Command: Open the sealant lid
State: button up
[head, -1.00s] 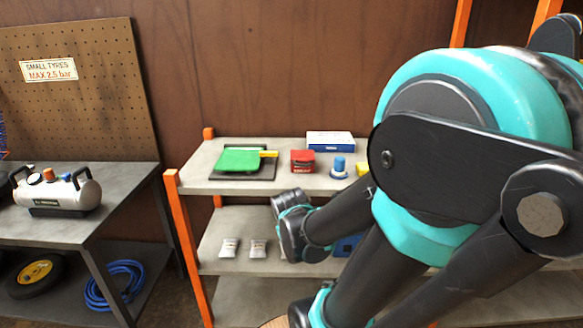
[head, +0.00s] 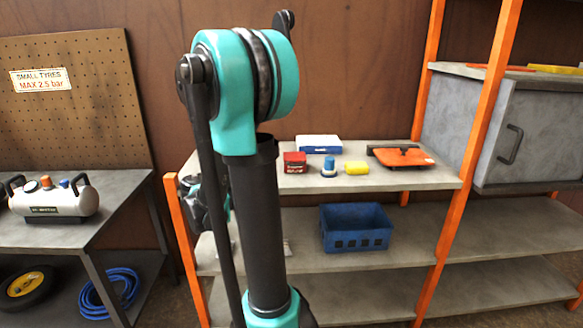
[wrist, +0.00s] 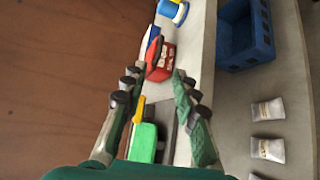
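In the wrist view a flat green lid (wrist: 143,141) with a yellow tab (wrist: 138,108) lies on a dark base on the top shelf, seen between my fingers. My arm hides it in the head view. A flat orange-red lid (head: 402,157) with a dark bar along its back lies at the right of the same shelf in the head view. I cannot tell from markings which is the sealant lid. My gripper (wrist: 167,65) is open and empty, fingers spread. In the head view it (head: 197,195) is by the shelf's left end, partly hidden by my arm.
An orange post (head: 463,180) and grey cabinet (head: 545,130) bound the right.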

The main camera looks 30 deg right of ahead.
aim_at(296, 165)
jog(key=x, duration=1.5)
jog(key=shift+d+f, duration=0.1)
jog(key=shift+d, duration=0.25)
jog(key=shift+c, duration=0.5)
grip_shut()
